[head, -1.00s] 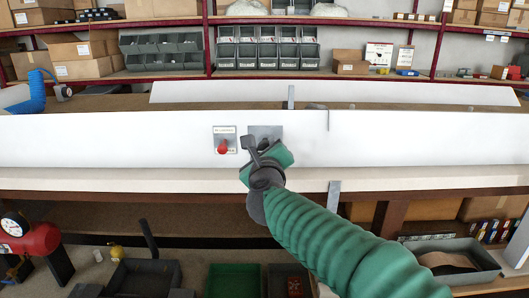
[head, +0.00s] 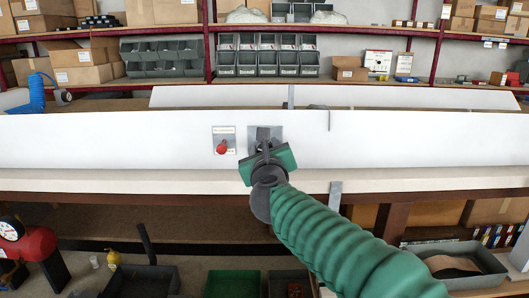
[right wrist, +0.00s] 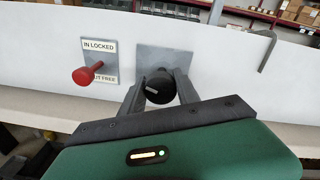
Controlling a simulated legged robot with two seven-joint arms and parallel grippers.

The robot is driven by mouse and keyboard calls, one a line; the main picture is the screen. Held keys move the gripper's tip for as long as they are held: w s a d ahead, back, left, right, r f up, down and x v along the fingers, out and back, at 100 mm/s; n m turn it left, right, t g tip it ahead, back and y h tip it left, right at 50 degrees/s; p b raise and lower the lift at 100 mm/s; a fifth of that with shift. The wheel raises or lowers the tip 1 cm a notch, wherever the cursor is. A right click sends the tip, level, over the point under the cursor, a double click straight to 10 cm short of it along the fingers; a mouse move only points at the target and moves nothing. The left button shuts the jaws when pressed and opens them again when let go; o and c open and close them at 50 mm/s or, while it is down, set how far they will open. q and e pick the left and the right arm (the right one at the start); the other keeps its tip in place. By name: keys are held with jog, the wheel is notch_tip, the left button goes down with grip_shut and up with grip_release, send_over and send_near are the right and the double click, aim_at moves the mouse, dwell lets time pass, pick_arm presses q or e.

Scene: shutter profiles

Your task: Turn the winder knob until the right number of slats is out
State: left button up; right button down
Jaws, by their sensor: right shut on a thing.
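The black round winder knob (right wrist: 160,87) stands out from a grey square plate (right wrist: 166,61) on a long white panel. In the right wrist view, the two fingers of my right gripper (right wrist: 160,88) are closed on the knob's sides. In the head view, my right gripper (head: 264,143) covers the knob, with part of the plate (head: 277,133) showing behind it. Left of it, a red lever (right wrist: 88,74) sits on a label plate reading "IN LOCKED" and "OUT FREE"; it also shows in the head view (head: 222,147). My left gripper is out of view. I cannot make out separate slats.
The white panel (head: 100,140) spans the bench behind a pale front edge (head: 100,181). A grey upright bracket (head: 335,194) stands at the front edge. A thin hooked rod (right wrist: 266,50) is right of the knob. Shelves with bins and boxes fill the back.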

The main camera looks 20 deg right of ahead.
jog(key=shift+f+m+b, duration=0.5)
jog(key=shift+m+b, duration=0.05)
jog(key=shift+m, duration=0.15)
jog(key=shift+m+b, duration=0.35)
jog(key=shift+m, duration=0.15)
jog(key=shift+m+b, duration=0.35)
jog(key=shift+m, duration=0.05)
jog(key=shift+m+b, duration=0.35)
jog(key=shift+m, duration=0.05)
jog(key=shift+m+y+b, duration=0.3)
jog(key=shift+m+b, duration=0.9)
jog(key=shift+m, duration=0.4)
jog(key=c, duration=0.9)
grip_release()
jog(key=shift+w+r, duration=0.1)
jog(key=shift+r, duration=0.2)
jog(key=shift+t, duration=0.3)
